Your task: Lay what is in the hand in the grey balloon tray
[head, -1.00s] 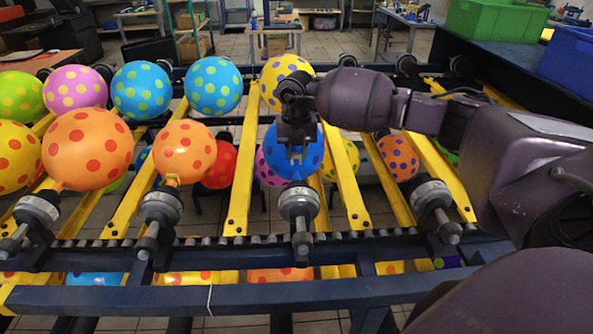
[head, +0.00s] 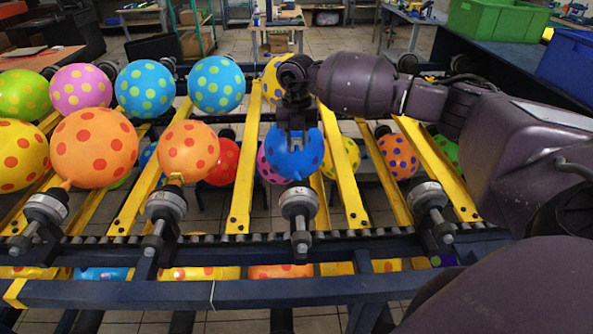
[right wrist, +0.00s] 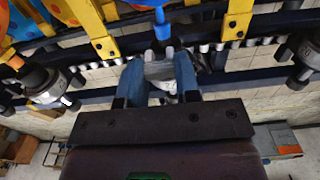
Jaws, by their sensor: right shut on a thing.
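The fingers overlap the balloon's upper part in the head view. The balloon appears just above a grey-and-black round holder (head: 299,203); I cannot tell whether they touch. In the right wrist view the fingers (right wrist: 162,56) stand either side of a pale grey part, and a blue balloon neck (right wrist: 162,31) lies beyond the tips. No grey balloon tray can be made out. My left gripper is not in view.
Spotted balloons, such as a large orange one (head: 94,147) and a smaller orange one (head: 188,150), crowd the left of the rack. Yellow rails (head: 243,170) slope across it. A dark blue beam (head: 250,294) crosses the front. Green (head: 497,20) and blue (head: 571,55) crates stand back right.

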